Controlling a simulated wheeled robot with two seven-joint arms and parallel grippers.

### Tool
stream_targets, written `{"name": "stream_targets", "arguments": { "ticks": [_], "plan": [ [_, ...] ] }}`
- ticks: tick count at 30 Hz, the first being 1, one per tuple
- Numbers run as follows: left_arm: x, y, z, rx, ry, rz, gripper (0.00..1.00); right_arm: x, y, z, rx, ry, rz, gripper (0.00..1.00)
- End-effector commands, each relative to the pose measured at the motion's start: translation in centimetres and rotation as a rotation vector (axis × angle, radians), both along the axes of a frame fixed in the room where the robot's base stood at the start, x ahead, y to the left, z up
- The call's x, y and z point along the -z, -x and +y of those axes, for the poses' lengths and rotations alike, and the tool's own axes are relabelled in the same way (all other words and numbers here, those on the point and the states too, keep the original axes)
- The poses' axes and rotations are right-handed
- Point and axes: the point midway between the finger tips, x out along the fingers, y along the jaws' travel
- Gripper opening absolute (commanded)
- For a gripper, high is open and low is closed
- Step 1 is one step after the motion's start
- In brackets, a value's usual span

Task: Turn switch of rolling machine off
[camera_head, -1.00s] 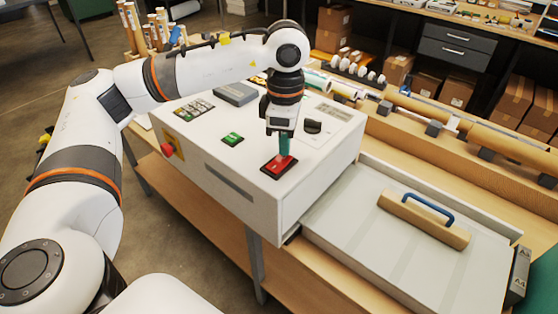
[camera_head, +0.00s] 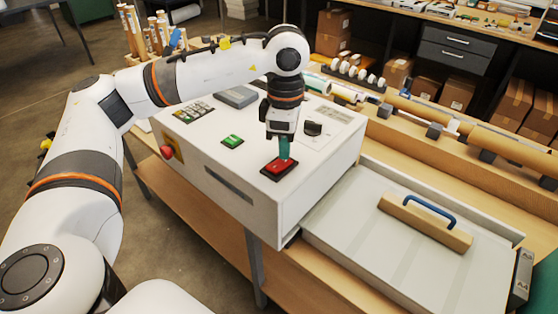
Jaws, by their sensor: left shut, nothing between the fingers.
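The rolling machine (camera_head: 235,190) is a white box on a wooden bench. Its top carries a red switch (camera_head: 280,168) in a dark frame near the front right edge, and a green switch (camera_head: 232,141) to the left of it. My left gripper (camera_head: 284,158) points down with its teal fingers shut and empty. The fingertips are at the far part of the red switch and look to be touching it; the exact contact is hard to tell. They hide a little of the switch. My right gripper is not in view.
A black knob (camera_head: 312,128) stands right of the gripper on the machine top. A red emergency button (camera_head: 167,152) sits on the left side. A wooden block with a blue handle (camera_head: 425,220) lies on the grey tray (camera_head: 390,260) at right.

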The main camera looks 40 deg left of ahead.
Motion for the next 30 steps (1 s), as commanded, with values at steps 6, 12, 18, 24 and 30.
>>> {"name": "stream_targets", "arguments": {
  "ticks": [6, 12, 18, 24, 30],
  "plan": [
    [-2.1, 0.0, 0.0, 0.0, 0.002, -0.001, 0.0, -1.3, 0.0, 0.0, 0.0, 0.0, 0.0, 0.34],
    [-3.7, 0.0, 0.0, 0.0, 0.001, -0.002, 0.0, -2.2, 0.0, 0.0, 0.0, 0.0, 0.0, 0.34],
    [-5.3, 0.0, 0.0, 0.0, 0.0, -0.001, 0.0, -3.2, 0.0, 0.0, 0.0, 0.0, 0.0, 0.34],
    [-6.5, 0.0, 0.0, 0.0, 0.001, -0.002, 0.0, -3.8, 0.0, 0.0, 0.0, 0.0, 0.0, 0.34],
    [-6.4, 0.0, 0.0, 0.0, 0.0, -0.001, 0.0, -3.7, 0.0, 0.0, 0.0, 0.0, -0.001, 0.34]
  ]
}}
